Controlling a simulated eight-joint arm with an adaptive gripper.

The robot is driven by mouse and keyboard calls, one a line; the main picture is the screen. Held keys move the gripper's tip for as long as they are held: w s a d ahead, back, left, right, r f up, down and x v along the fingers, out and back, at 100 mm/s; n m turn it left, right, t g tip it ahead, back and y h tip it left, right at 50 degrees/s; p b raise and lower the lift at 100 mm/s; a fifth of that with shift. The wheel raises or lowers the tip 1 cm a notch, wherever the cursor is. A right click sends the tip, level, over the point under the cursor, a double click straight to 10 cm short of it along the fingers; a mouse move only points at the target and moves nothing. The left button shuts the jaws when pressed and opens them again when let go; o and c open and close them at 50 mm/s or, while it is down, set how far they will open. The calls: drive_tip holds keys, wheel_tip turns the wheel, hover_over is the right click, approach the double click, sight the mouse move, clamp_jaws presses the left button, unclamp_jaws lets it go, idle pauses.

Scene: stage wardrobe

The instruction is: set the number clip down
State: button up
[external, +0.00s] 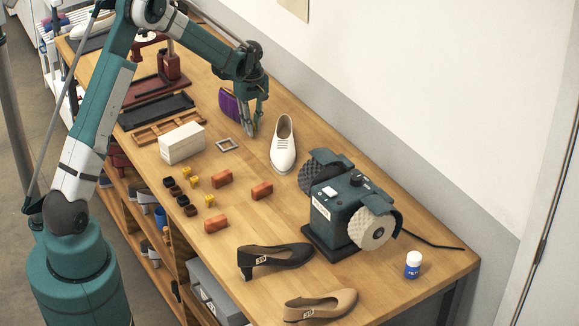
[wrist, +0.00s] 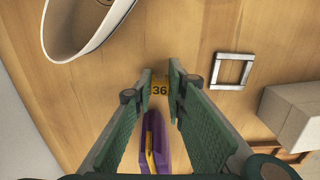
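My gripper (external: 250,130) points down over the wooden table, left of the white shoe; its fingertips also show in the wrist view (wrist: 160,78). The fingers hide the clip in the external view. How high it is above the table is hard to tell. A purple item (external: 228,106) lies just behind the gripper; in the wrist view it shows a yellow strip.
The white shoe (external: 283,145) stands to the right, a square metal frame (external: 228,145) and white box (external: 182,143) to the left. Yellow clips (external: 209,200), orange blocks (external: 222,179), a brushing machine (external: 345,210), a black shoe (external: 275,258) and a tan shoe (external: 320,305) are nearer.

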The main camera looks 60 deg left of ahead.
drive_tip(key=shift+f, duration=0.4)
drive_tip(key=o, duration=0.6)
drive_tip(key=shift+o, duration=0.2)
drive_tip(key=shift+r, duration=0.25)
wheel_tip(320, 180, up, 12)
idle(0.4)
idle(0.5)
